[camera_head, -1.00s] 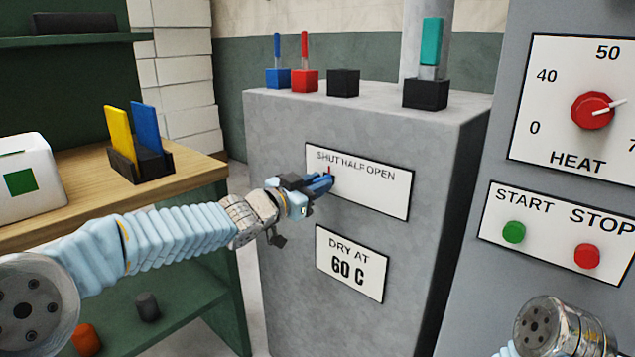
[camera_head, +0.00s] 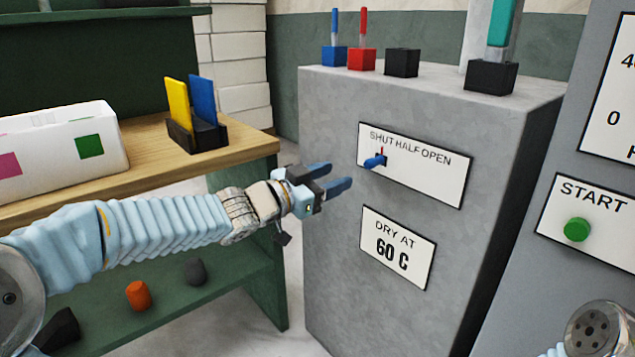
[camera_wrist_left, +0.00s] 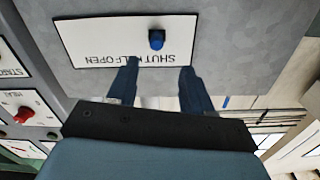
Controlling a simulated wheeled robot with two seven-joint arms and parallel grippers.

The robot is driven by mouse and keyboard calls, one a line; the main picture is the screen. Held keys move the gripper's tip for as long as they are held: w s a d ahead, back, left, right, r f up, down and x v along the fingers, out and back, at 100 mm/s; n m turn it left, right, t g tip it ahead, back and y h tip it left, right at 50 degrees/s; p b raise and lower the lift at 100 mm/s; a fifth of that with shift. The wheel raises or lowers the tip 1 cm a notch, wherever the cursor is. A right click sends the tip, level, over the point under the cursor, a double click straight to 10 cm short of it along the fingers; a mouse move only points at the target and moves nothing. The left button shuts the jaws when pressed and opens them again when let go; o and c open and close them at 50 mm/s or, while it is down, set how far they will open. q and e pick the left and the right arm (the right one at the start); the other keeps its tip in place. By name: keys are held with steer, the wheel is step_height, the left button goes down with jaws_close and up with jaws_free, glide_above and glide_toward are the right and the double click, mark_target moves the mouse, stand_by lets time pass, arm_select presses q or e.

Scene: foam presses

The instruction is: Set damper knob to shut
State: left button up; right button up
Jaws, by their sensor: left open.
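The damper knob (camera_head: 374,161) is small and blue, on a white plate (camera_head: 440,181) lettered SHUT, HALF and OPEN on the grey cabinet's front. It sits under the word SHUT, with a small red mark just above it. In the left wrist view the knob (camera_wrist_left: 156,39) shows against the plate (camera_wrist_left: 90,38), near SHUT, with the lettering upside down. My left gripper (camera_head: 337,178) is open and empty, to the left of the knob and apart from it. In the left wrist view its fingertips (camera_wrist_left: 159,72) are spread. My right gripper is out of view.
A second plate (camera_head: 397,247) reading DRY AT 60 C is below. Coloured handles on blocks stand on the cabinet top (camera_head: 440,86). A wooden bench (camera_head: 242,151) with a card holder and white box is at left. A panel with a green START button (camera_head: 577,230) is at right.

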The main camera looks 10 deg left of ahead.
arm_select(q)
steer(key=shift+v, duration=1.75)
step_height(320, 180, down, 37)
steer(key=s+d+n+g+y, duration=0.3)
steer(key=n+g+y, duration=0.25)
steer(key=n, duration=0.25)
steer(key=s+d+f+n+g, duration=0.1)
steer(key=s+f+n+g, duration=0.2)
steer(key=s+f+g, duration=0.5)
steer(key=s+f+y, duration=0.1)
steer(key=s+f, duration=1)
steer(key=s, duration=0.2)
steer(key=shift+s+d, duration=0.25)
steer(key=shift+s, duration=0.15)
steer(key=shift+g, duration=0.25)
steer(key=shift+c, duration=0.3)
